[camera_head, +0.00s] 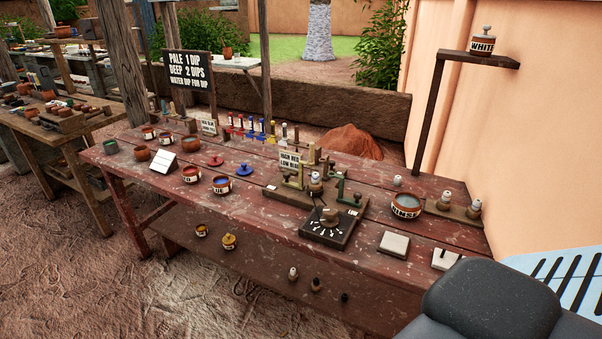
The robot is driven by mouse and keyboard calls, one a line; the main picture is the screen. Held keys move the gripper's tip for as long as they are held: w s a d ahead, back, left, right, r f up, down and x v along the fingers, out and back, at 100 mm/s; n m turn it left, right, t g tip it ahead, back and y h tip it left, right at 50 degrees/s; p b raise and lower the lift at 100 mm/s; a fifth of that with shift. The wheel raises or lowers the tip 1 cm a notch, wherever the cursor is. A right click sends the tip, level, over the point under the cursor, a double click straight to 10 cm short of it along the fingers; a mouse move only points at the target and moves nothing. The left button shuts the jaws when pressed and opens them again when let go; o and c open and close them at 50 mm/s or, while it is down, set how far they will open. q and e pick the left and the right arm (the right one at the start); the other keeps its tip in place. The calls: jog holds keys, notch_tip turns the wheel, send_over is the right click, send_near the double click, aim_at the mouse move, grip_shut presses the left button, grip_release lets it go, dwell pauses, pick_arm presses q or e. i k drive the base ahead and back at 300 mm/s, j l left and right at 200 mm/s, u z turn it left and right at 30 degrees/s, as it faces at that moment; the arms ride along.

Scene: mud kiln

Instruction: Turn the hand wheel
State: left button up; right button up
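No part in view can be identified for sure as the hand wheel. The nearest match is a brown knob (329,216) on a dark square board (329,235) with white tick marks around it, at the front middle of the red wooden table (270,205). Neither of my grippers shows in the head view. A dark grey rounded part of mine fills the bottom right corner and hides the table's near right end.
Behind the knob are green brackets (341,188) and a small sign (290,161). A bowl labelled RINSE (406,205) and a pale tile (394,244) stand to its right. Small pots (221,184) stand left. A post with a shelf (480,59) rises behind the right end.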

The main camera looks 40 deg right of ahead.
aim_at(329, 219)
jog(key=z, duration=1.35)
